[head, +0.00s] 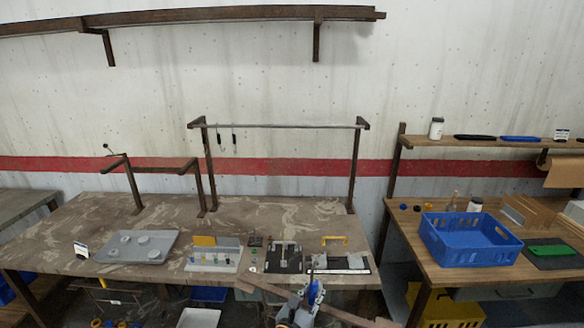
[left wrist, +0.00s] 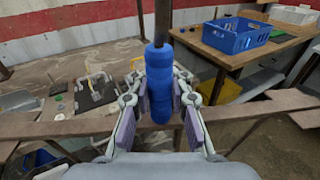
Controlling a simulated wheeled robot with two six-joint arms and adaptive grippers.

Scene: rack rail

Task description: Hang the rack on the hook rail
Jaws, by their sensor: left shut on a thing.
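A thin metal rail (head: 290,126) runs between two dark brown posts at the back of the workbench. Two small dark hooks (head: 226,138) hang near its left end. My left gripper (head: 306,300) is at the bottom middle of the head view, in front of the bench and well below the rail. It is shut on a ribbed blue grip (left wrist: 159,85) with a dark rod rising from its top. The blue grip also shows small in the head view (head: 314,291). I cannot tell whether this grip belongs to the rack. My right gripper is not in view.
The workbench (head: 270,212) holds a grey plate (head: 138,247) and several small fixtures along its front. A brown bar (head: 262,288) passes close to my left gripper. A side table at right carries a blue crate (head: 468,245). The bench below the rail is mostly clear.

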